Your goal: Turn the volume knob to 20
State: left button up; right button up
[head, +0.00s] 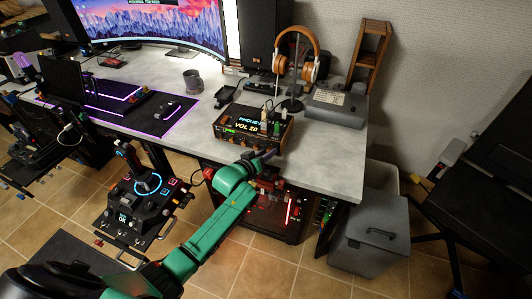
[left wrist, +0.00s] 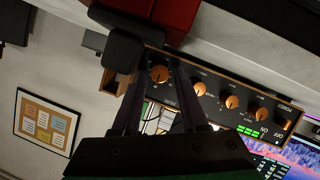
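The audio box (head: 252,126) stands near the front edge of the grey desk, and its lit screen (head: 247,127) reads "VOL 20". In the left wrist view, turned over, its dark front panel (left wrist: 215,97) carries a row of orange knobs. My left gripper (head: 268,155) is in front of the box's lower front. In the left wrist view its two dark fingers (left wrist: 160,76) are apart, with the end orange knob (left wrist: 159,73) between their tips. A small gap seems to show on each side of the knob. My right gripper is not in view.
A headphone stand (head: 292,80) and a grey box (head: 336,107) stand behind and to the right on the desk. A mug (head: 192,81) stands to the left. A joystick panel (head: 140,205) is left of my arm. A grey bin (head: 371,232) is at the right.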

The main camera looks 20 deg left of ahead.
pick_arm(q)
jog(key=shift+o, duration=0.2)
jog(key=p+v, duration=0.1)
jog(key=v, duration=1.3)
jog(key=shift+s, duration=0.25)
jog(key=shift+a, duration=0.1)
jog(key=s+a+f+m+g+y, duration=0.1)
jog(key=s+a+f+g, duration=0.15)
jog(key=f, duration=0.65)
jog(key=s+a+f+g+y, duration=0.1)
jog(key=s+f, duration=0.3)
jog(key=f, duration=0.5)
jog(key=s+a+f+m+g+y, duration=0.1)
jog(key=s+a+f+g, duration=0.15)
jog(key=f, duration=0.65)
jog(key=s+f+m+g, duration=0.1)
jog(key=s+f+g, duration=0.1)
jog(key=s+f, duration=0.3)
jog(key=s+f+m+g, duration=0.1)
jog(key=s+f, duration=0.5)
jog(key=s, duration=0.7)
jog(key=s+f+m+g, duration=0.1)
jog(key=s+f+g, duration=0.2)
jog(key=s, duration=0.6)
notch_tip(320, 180, down, 3)
jog(key=shift+s+d+r+g, duration=0.2)
jog(key=shift+s+d+g, duration=0.1)
jog(key=shift+s, duration=0.05)
